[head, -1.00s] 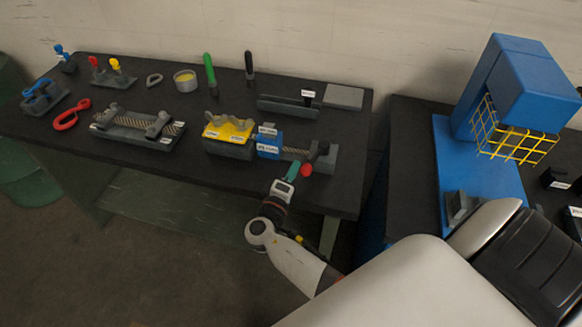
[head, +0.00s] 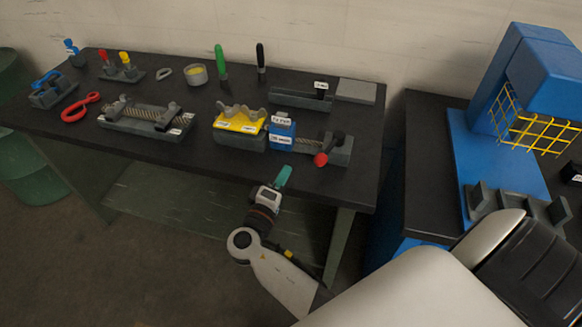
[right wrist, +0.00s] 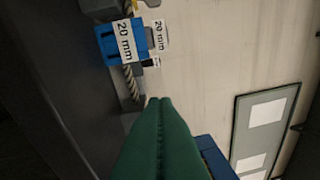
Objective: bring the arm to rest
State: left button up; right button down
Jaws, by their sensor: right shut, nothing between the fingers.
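My right gripper (head: 283,177), with teal fingers, is shut and empty. It is in front of the workbench's front edge, a little below and in front of the blue block (head: 281,131) in the head view. In the right wrist view its green fingers (right wrist: 158,105) lie together, and the blue block with "20 mm" labels (right wrist: 122,40) is beyond them at the upper left. The gripper touches nothing that I can see. My left gripper is not in view.
A blue press (head: 530,80) with a yellow guard stands at right. Floor in front is clear.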

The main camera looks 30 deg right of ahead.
jog(key=s+a+f+n+g+y, duration=0.1)
jog(key=s+f+n+y, duration=0.15)
jog(key=f, duration=0.85)
jog(key=s+a+f+n+g+y, duration=0.15)
jog(key=s+f+y, duration=0.25)
jog(key=f, duration=0.7)
jog(key=s+a+f+n+g+y, duration=0.1)
jog(key=s+a+f+y, duration=0.2)
jog(key=f, duration=0.8)
jog(key=s+f+m+g+y, duration=0.2)
jog(key=s+f, duration=0.3)
jog(key=s, duration=0.5)
jog(key=s+d+f+m+g+y, duration=0.1)
jog(key=s+f+m+y, duration=0.1)
jog(key=s+f, duration=0.4)
jog(key=s+d+f+m+g+y, duration=0.1)
jog(key=s+f, duration=0.4)
jog(key=s, duration=0.9)
jog(key=shift+f+m+g+y, duration=0.3)
jog(key=shift+m+g+y, duration=0.35)
jog(key=shift+m+g, duration=0.3)
